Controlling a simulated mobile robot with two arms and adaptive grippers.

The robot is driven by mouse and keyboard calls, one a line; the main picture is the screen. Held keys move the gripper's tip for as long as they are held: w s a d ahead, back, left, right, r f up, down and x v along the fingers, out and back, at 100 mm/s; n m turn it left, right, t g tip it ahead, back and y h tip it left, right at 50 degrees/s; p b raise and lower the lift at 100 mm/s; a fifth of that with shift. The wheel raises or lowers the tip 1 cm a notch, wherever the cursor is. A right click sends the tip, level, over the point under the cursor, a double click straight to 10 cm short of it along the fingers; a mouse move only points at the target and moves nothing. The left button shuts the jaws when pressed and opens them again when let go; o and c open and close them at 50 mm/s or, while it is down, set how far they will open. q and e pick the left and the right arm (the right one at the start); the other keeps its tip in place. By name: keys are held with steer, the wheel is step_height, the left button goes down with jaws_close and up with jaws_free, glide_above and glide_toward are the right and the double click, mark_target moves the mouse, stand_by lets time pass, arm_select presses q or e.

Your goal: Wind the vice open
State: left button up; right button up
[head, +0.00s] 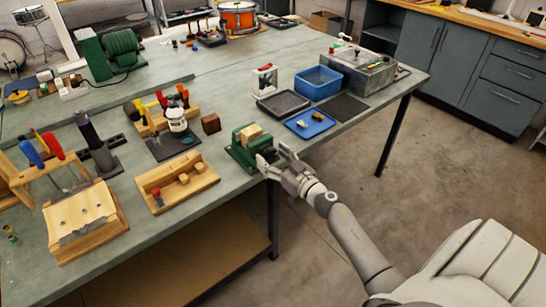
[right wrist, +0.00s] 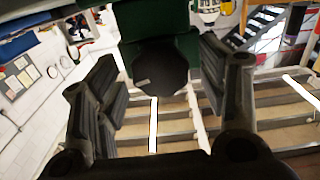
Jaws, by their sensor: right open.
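The green vice (head: 243,158) stands at the table's near right edge in the head view, with a light wooden block (head: 250,134) at its jaws. I cannot tell how far apart its jaws are. My right gripper (head: 274,160) is at the vice's near right side, just past the table edge. In the right wrist view the green vice body (right wrist: 160,25) carries a dark, many-sided knob (right wrist: 160,78). My right gripper (right wrist: 160,95) is open, its fingers on either side of the knob with gaps visible. My left gripper is not in view.
A blue tray (head: 326,124) and a dark mat (head: 343,107) lie right of the vice. A wooden tray (head: 160,206) with small blocks lies to its left. A brown cube (head: 211,123) and a blue bin (head: 318,76) stand behind. The floor beyond the table edge is clear.

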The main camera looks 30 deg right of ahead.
steer(key=shift+w+a, duration=0.1)
steer(key=shift+w, duration=0.1)
steer(key=c, duration=1)
steer(key=shift+c, duration=0.2)
steer(key=shift+n, duration=0.4)
